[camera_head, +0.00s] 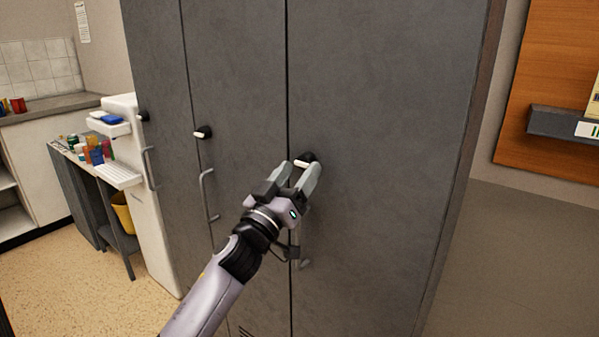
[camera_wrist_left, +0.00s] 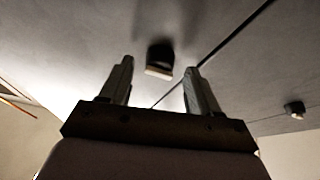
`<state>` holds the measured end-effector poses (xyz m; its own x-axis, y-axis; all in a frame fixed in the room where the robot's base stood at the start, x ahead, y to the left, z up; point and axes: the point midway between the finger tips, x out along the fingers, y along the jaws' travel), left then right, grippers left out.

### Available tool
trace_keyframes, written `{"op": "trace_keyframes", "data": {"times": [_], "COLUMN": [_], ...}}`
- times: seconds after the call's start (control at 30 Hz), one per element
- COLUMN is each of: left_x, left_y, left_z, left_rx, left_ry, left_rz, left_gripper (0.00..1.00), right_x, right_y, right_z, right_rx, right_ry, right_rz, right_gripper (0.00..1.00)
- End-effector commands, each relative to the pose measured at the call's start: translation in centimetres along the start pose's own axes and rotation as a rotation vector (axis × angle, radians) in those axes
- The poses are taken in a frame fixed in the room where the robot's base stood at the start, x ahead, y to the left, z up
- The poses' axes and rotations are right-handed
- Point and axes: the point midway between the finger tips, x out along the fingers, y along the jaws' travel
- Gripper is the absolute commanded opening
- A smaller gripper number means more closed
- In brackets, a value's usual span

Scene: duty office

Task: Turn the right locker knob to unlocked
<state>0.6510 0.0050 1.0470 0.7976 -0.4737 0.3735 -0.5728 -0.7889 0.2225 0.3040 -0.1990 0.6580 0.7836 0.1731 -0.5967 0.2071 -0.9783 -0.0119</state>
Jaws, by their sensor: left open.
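The right locker knob (camera_head: 306,158) is black with a pale bar, on the right grey locker door (camera_head: 390,110). The bar looks roughly level. The knob also shows in the left wrist view (camera_wrist_left: 160,58), beyond and between the fingertips. My left gripper (camera_head: 299,172) is open, with its fingers on either side of the knob in the head view. In the left wrist view the gripper (camera_wrist_left: 158,72) shows nothing held. I cannot tell whether either finger touches the knob. My right gripper is not in view.
The middle locker has a similar knob (camera_head: 203,132) and a bent handle (camera_head: 208,195). The left locker has a knob (camera_head: 143,116) and handle (camera_head: 150,168). The right door's handle (camera_head: 304,262) is partly behind my left gripper. A white dispenser (camera_head: 140,190) stands at left.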

Motion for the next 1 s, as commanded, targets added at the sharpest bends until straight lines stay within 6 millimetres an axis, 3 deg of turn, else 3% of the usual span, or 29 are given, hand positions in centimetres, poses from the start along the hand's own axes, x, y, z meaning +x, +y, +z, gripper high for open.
{"op": "trace_keyframes", "data": {"times": [0.47, 0.5, 0.67, 1.0], "left_x": [1.22, 1.22, 1.20, 1.19], "left_y": [0.05, 0.05, 0.04, -0.02], "left_z": [-0.01, -0.01, 0.00, 0.01], "left_rx": [0.000, 0.000, 0.000, 0.031], "left_ry": [0.000, 0.000, 0.000, -0.001], "left_rz": [0.001, 0.001, 0.000, 0.013], "left_gripper": [0.62, 0.59, 0.07, 0.07], "right_x": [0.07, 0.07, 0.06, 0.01], "right_y": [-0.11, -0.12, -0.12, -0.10], "right_z": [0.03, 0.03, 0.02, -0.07], "right_rx": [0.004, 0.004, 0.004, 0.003], "right_ry": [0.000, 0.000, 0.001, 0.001], "right_rz": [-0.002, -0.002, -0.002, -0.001], "right_gripper": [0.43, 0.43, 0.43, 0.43]}}
